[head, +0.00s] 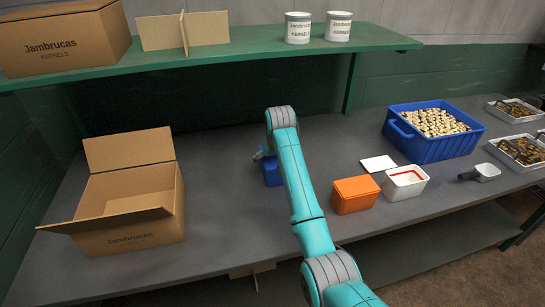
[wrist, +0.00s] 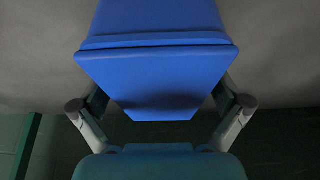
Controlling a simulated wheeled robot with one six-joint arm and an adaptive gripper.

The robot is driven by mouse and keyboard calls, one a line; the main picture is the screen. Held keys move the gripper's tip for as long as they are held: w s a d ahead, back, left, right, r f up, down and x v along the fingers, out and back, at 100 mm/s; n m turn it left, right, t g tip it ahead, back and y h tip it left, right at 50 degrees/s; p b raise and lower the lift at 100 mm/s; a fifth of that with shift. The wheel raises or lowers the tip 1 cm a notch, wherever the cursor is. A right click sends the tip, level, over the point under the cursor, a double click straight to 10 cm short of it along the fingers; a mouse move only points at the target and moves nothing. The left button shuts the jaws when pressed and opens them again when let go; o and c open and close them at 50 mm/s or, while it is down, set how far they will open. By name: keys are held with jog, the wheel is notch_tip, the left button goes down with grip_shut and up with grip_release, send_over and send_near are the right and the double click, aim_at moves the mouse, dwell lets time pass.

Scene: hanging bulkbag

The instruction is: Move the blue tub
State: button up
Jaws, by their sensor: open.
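The small blue tub (head: 272,174) stands on the grey bench left of the orange tub, partly hidden behind my arm in the head view. In the wrist view the blue tub (wrist: 155,75) fills the upper middle, with its wider rim band across it. My gripper (wrist: 161,104) is open, with one finger on each side of the tub. I cannot tell whether either finger touches it. In the head view my gripper is mostly hidden by my arm and the tub.
An open cardboard box (head: 128,205) stands on the left. An orange tub (head: 355,195), a white tub (head: 405,184), a white lid (head: 378,163), a scoop (head: 484,173) and a large blue bin (head: 437,148) of kernels are on the right. A green shelf (head: 230,52) overhangs the back.

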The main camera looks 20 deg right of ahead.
jog(key=c, duration=1.3)
jog(key=shift+o, duration=0.2)
jog(key=shift+w, duration=0.1)
